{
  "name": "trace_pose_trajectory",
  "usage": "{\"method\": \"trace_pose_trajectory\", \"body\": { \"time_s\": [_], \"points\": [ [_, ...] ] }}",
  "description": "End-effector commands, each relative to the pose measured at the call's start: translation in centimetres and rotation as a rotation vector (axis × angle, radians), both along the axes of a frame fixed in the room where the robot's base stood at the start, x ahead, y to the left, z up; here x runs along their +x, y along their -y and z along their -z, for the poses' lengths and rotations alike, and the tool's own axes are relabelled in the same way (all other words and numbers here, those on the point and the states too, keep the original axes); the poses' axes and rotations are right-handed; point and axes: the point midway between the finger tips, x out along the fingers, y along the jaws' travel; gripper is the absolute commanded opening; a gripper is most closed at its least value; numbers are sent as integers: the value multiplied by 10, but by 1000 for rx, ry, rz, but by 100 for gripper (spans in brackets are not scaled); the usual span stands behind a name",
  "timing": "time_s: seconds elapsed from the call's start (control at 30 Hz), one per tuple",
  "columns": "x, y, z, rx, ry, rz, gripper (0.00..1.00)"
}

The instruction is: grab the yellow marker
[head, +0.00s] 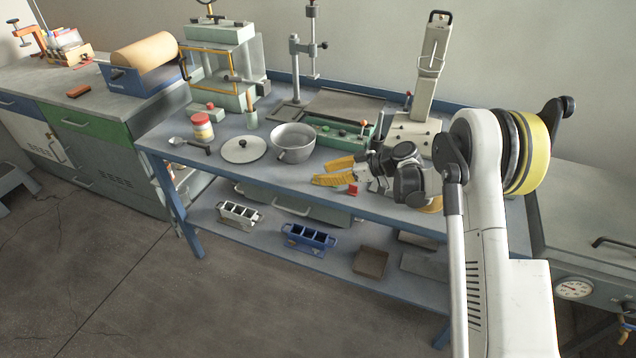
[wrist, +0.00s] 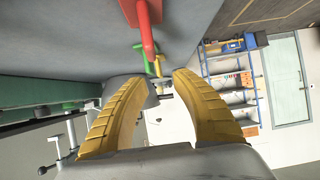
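My gripper (head: 322,172) is low over the front part of the blue bench, its two yellow fingers apart and pointing left. A small yellow piece (wrist: 158,66) shows near the gap between the fingertips, beside a green piece (wrist: 145,49) and below a larger red piece (wrist: 146,22). The yellow piece may be the yellow marker; its full shape and distance are unclear. In the head view a small red item (head: 353,189) shows by the fingers, and I cannot pick out a yellow marker there.
A metal pot (head: 295,146) stands just behind and left of my gripper, with a round lid (head: 243,151) further left. A green device (head: 345,136) lies behind the gripper. A red-and-cream jar (head: 202,127) stands left. Moulds (head: 308,237) sit on the lower shelf.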

Motion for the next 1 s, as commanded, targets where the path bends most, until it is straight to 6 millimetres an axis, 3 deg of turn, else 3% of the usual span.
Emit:
{"method": "trace_pose_trajectory", "body": {
  "time_s": [0.07, 0.2, 0.4, 0.43, 0.53, 1.0],
  "points": [
    [3, -12, 13, 0, 0, -2, 32],
    [9, -26, 19, -1, 1, -2, 32],
    [10, -27, 17, -1, 0, 0, 32],
    [10, -27, 17, -1, 0, 0, 28],
    [10, -27, 17, 0, 0, 0, 0],
    [10, -27, 14, 0, 0, 0, 0]
  ]
}}
